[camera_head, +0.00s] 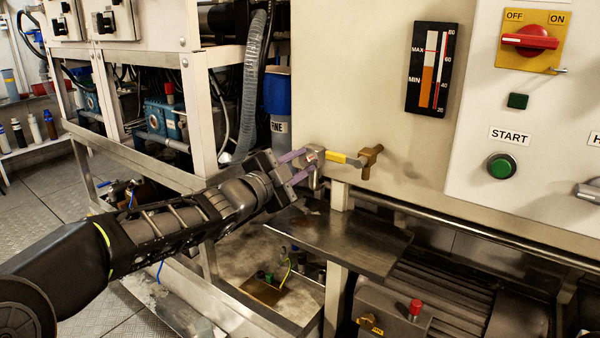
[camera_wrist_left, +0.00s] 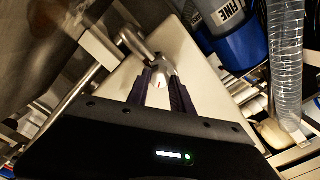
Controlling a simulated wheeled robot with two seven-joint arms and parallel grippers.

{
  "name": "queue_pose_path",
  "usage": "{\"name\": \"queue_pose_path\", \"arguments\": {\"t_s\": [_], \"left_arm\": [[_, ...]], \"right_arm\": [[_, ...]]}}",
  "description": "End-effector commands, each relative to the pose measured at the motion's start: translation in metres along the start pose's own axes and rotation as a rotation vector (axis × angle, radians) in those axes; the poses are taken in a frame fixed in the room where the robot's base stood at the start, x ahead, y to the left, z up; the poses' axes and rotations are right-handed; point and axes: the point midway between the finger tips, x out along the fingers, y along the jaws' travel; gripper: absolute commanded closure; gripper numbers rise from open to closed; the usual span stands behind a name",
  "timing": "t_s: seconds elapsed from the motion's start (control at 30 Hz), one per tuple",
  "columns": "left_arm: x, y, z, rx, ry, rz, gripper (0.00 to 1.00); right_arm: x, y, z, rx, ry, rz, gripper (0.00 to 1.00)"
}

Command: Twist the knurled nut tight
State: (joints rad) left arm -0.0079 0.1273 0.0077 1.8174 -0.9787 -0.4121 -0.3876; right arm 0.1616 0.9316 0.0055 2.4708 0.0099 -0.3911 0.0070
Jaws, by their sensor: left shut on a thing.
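The knurled nut (camera_head: 314,155) is a small grey metal piece at the end of a pipe fitting on the front of the cream panel. My left gripper (camera_head: 303,164) reaches it from the left, and its purple-grey fingers are shut on it. In the left wrist view the nut (camera_wrist_left: 160,80) sits between the two fingertips. A yellow-handled brass valve (camera_head: 352,160) is just right of the nut. The fingers partly hide the nut, so I cannot tell how far it is turned. My right gripper is not in view.
A metal drip tray (camera_head: 340,240) lies below the fitting. A blue canister (camera_head: 278,100) and a clear ribbed hose (camera_head: 252,85) stand behind my left gripper. A gauge (camera_head: 432,70), a red switch (camera_head: 530,41) and a green START button (camera_head: 501,166) are on the panel to the right.

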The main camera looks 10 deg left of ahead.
Motion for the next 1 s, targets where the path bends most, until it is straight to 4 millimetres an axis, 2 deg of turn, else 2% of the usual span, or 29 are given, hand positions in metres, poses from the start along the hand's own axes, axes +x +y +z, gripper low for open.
{"name": "queue_pose_path", "arguments": {"t_s": [0.03,0.3,0.6,1.0], "left_arm": [[0.000,0.004,0.002,0.044,0.000,0.000,1.00],[0.000,0.004,0.003,0.300,-0.001,0.000,1.00],[0.000,0.004,0.002,0.526,0.000,0.002,1.00],[0.000,0.003,0.001,0.635,-0.001,0.003,1.00]], "right_arm": [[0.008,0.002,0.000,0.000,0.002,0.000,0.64],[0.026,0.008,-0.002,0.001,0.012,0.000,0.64],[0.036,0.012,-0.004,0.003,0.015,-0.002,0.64],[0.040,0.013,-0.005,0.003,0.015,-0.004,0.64]]}}
